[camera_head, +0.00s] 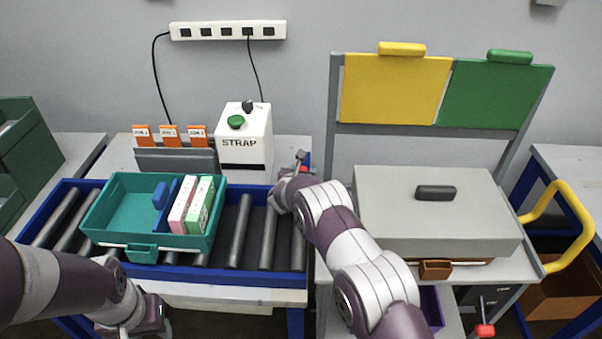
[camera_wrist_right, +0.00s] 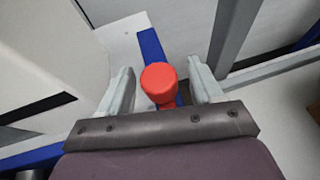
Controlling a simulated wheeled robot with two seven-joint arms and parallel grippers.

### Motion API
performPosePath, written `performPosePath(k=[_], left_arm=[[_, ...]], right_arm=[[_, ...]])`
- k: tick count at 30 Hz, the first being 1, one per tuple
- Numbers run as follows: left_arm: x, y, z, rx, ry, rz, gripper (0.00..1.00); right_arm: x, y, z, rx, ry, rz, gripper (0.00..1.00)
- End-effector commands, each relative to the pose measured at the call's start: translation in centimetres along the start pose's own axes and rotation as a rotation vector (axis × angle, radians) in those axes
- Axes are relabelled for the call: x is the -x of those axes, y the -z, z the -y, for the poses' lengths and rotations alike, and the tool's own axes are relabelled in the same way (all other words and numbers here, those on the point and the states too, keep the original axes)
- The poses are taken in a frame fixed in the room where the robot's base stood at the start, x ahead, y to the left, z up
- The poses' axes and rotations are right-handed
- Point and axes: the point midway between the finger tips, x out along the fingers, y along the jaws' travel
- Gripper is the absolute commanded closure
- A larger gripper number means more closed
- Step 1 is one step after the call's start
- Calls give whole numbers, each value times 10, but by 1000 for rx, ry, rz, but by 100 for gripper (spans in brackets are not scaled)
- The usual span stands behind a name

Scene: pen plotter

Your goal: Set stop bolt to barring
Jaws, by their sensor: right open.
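A red knob (camera_wrist_right: 160,82), which looks like the stop bolt's handle, stands between the fingers of my right gripper (camera_wrist_right: 163,86) in the right wrist view. The fingers are open, with a gap on each side of the knob. In the head view the right gripper (camera_head: 299,160) is at the right end of the blue roller conveyor (camera_head: 307,262), and a bit of the red knob (camera_head: 304,169) shows beside it. The bolt's shaft and setting are hidden. My left gripper (camera_head: 150,318) is low at the left, and its fingers are not clear.
A teal tray (camera_head: 142,180) with two boxes sits on the rollers. A white STRAP box (camera_head: 245,145) stands behind the conveyor. A grey lidded case (camera_head: 440,222) is to the right. Another red-knobbed lever (camera_head: 485,330) shows at the lower right.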

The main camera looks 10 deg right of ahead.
Motion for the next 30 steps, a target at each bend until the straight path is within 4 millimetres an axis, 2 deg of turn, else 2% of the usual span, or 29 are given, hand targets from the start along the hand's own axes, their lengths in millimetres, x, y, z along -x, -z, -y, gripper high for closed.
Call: performPosePath(k=[5,8,15,18,22,30], left_arm=[[-3,0,0,0,0,0,54],[-6,-1,0,0,0,0,54],[-17,-2,0,0,0,0,54],[-19,-2,0,0,0,0,54],[-20,-2,0,0,0,0,54],[-20,-2,0,0,0,0,54]], right_arm=[[15,0,-1,1,-1,1,35],[36,0,-1,2,-2,1,35],[98,2,-1,1,-3,1,35],[116,1,0,1,-2,1,35],[127,1,0,0,-1,0,35],[128,0,0,0,0,0,35]])
